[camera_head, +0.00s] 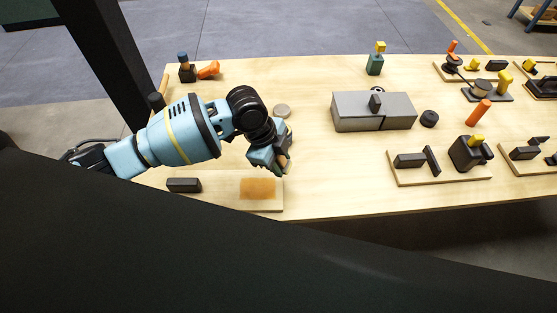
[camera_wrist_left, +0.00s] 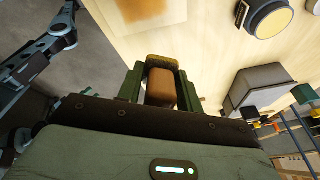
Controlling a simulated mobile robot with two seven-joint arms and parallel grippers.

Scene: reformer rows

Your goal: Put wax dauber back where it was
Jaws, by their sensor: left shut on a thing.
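My left gripper (camera_head: 281,170) is low over the table, just off the right end of a pale board (camera_head: 220,203). In the left wrist view its fingers (camera_wrist_left: 160,88) are shut on the wax dauber (camera_wrist_left: 161,84), a brown block with a yellowish end. In the head view only a small brown bit of the dauber (camera_head: 283,161) shows between the fingers. The board carries an orange-brown wax patch (camera_head: 257,188) and a dark block (camera_head: 184,185). I cannot tell whether the dauber touches the table. My right gripper is not in view.
Boards with several fixtures fill the right side. The table between gripper and grey box is clear.

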